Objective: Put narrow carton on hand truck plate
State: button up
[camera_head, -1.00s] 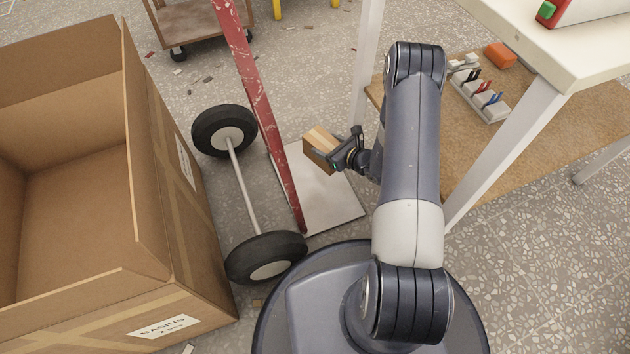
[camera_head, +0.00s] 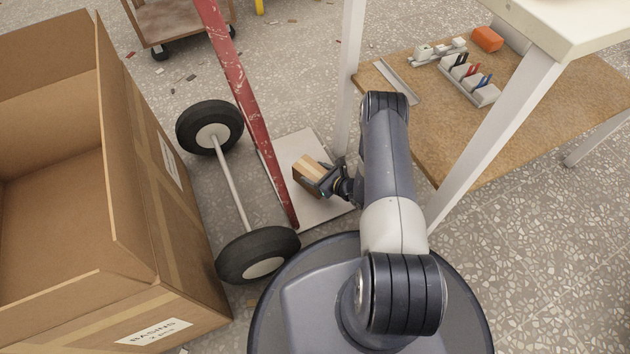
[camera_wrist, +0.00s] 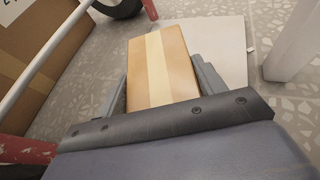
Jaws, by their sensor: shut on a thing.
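The narrow carton (camera_head: 309,175) is a small brown box with a pale tape stripe. My gripper (camera_head: 322,180) is shut on it, and in the wrist view the carton (camera_wrist: 160,68) sits between the two fingers of my gripper (camera_wrist: 163,85). The hand truck plate (camera_head: 325,208) is a flat light-grey sheet on the floor beside the red hand truck frame (camera_head: 246,95). In the head view the carton overlaps the plate, and the plate also shows behind it in the wrist view (camera_wrist: 221,45). I cannot tell whether the carton touches the plate.
A large open cardboard box (camera_head: 150,230) stands left of the hand truck wheels (camera_head: 208,127). A white table leg (camera_head: 347,75) rises just behind the plate. A brown board (camera_head: 540,115) holding small parts lies under the table at right. A wheeled cart (camera_head: 180,20) is at the back.

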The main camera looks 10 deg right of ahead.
notch_tip(320, 180, down, 4)
jog(key=shift+r+b, duration=0.25)
jog(key=shift+b, duration=0.55)
jog(key=shift+r, duration=0.1)
jog(key=o, duration=1.3)
jog(key=shift+f, duration=0.2)
jog(key=shift+s+d+r, duration=0.1)
jog(key=shift+r, duration=0.15)
jog(key=p+v, duration=0.3)
jog(key=v, duration=0.4)
jog(key=shift+s, duration=0.1)
